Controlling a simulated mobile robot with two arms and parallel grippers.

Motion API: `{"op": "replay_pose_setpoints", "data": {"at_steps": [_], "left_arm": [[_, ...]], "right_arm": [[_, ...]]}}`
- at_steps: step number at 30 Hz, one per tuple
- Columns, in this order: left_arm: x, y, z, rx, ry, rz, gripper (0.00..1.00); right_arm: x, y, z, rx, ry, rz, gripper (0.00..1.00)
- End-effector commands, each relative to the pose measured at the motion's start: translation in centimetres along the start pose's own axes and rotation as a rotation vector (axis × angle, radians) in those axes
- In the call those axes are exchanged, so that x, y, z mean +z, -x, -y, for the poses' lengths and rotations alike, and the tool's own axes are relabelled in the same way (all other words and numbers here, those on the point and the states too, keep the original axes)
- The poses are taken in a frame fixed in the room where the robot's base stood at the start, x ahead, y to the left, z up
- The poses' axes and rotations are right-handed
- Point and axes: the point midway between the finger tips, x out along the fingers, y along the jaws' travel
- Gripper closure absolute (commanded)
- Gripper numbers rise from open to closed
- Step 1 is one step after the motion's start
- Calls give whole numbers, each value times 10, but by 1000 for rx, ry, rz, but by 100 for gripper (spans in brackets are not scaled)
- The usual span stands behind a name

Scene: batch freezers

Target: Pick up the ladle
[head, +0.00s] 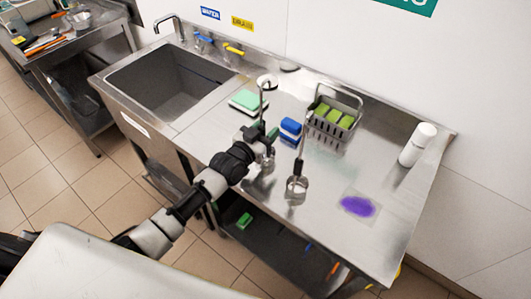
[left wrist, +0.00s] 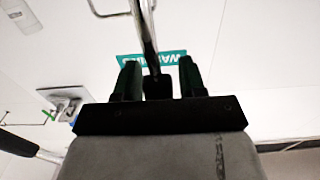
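On the steel counter two slim upright utensils with dark grips and metal rods show in the head view. One, a ladle-like utensil (head: 263,100), stands at my left gripper (head: 266,143), its lower end partly hidden by the gripper. The other (head: 297,185) stands to the right, with a small round metal bowl at its foot. In the left wrist view a metal rod (left wrist: 145,35) with a dark lower part runs between the two fingers of my left gripper (left wrist: 160,80). A narrow gap shows beside the right finger. My right gripper is not in view.
A sink (head: 170,85) lies at the left. A green-and-white sponge (head: 245,101), a blue sponge (head: 290,129) and a grey basket (head: 333,118) of green sponges stand behind the gripper. A white bottle (head: 417,144) and a purple patch (head: 357,206) are at the right.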

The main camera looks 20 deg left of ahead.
Motion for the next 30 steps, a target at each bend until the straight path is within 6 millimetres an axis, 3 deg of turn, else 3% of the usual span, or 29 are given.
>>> {"op": "replay_pose_setpoints", "data": {"at_steps": [1,8,21,30], "left_arm": [[0,0,0,0,0,0,67],[0,0,0,0,0,1,100],[-6,0,0,0,1,-2,100],[-60,0,0,0,0,-7,100]], "right_arm": [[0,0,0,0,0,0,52],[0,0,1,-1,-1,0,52],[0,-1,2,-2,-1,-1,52],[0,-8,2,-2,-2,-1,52]]}}
